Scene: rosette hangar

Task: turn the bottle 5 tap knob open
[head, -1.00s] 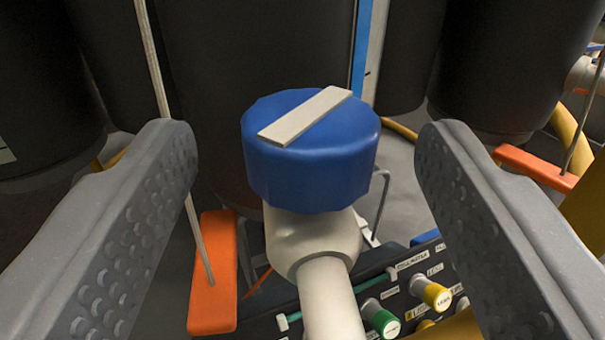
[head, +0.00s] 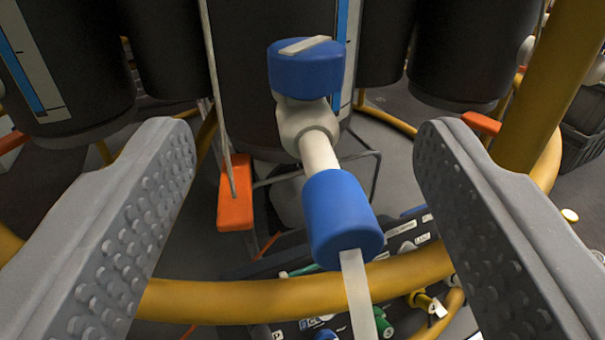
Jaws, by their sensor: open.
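The blue tap knob (head: 306,72) with a pale bar across its top sits on a white valve body (head: 303,125) in front of a dark bottle (head: 245,110). A white pipe runs from the valve down to a blue sleeve (head: 340,218), with a pale flat strip below it. My gripper (head: 305,150) is open, one finger at each side of the picture. The knob lies beyond the fingertips, between them in the picture and apart from both. No finger touches the knob or the sleeve.
A yellow rail (head: 230,300) curves across below the sleeve, and a yellow post (head: 543,90) stands at the right. An orange block (head: 236,195) hangs on a rod left of the valve. A dark panel with coloured plugs (head: 383,322) lies below. More dark bottles stand either side.

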